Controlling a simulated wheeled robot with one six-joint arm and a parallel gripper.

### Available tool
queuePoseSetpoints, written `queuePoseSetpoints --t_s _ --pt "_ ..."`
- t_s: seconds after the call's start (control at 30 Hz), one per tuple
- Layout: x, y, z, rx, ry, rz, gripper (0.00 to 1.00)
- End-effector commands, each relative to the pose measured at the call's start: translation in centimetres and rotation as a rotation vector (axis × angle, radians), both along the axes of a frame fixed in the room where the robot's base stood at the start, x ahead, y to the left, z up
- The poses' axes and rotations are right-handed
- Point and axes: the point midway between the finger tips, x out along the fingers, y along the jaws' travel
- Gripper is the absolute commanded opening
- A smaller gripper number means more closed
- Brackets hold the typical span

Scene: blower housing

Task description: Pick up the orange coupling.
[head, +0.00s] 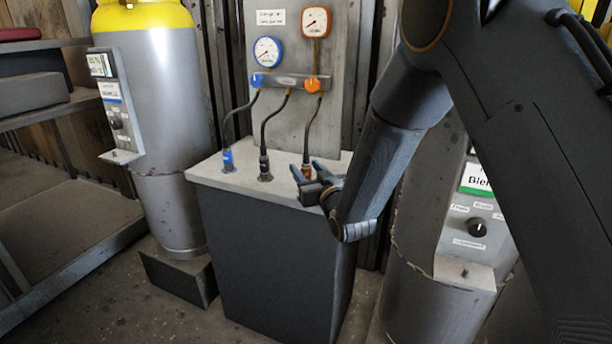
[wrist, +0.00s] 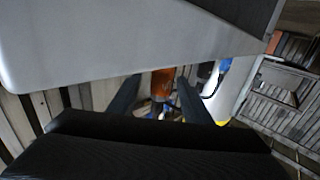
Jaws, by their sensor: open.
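The orange coupling (head: 307,171) stands on the right part of the cabinet top, at the lower end of the right-hand hose. My gripper (head: 308,167) is open, with its two fingers reaching in from the right close to the coupling and partly hiding it. In the wrist view the orange coupling (wrist: 162,82) shows between the tips of the open fingers (wrist: 157,95). I cannot tell whether a finger touches it.
A blue coupling (head: 228,160) and a black coupling (head: 264,168) stand to the left on the cabinet top (head: 215,181). The gauge panel (head: 335,60) rises behind, with hoses hanging in front. Large cylinders stand left (head: 170,90) and right (head: 420,270).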

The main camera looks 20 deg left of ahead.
Motion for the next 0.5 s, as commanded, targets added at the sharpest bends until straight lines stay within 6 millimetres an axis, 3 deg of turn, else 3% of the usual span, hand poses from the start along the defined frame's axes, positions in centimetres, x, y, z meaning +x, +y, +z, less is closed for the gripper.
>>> queuePoseSetpoints --t_s 0.2,0.43,0.5 --pt "-0.06 0.21 0.01 0.0 0.0 0.002 0.43" --pt "-0.07 0.19 0.01 0.0 0.0 0.002 0.04" --pt "-0.06 0.2 0.07 0.001 -0.001 0.002 0.0"
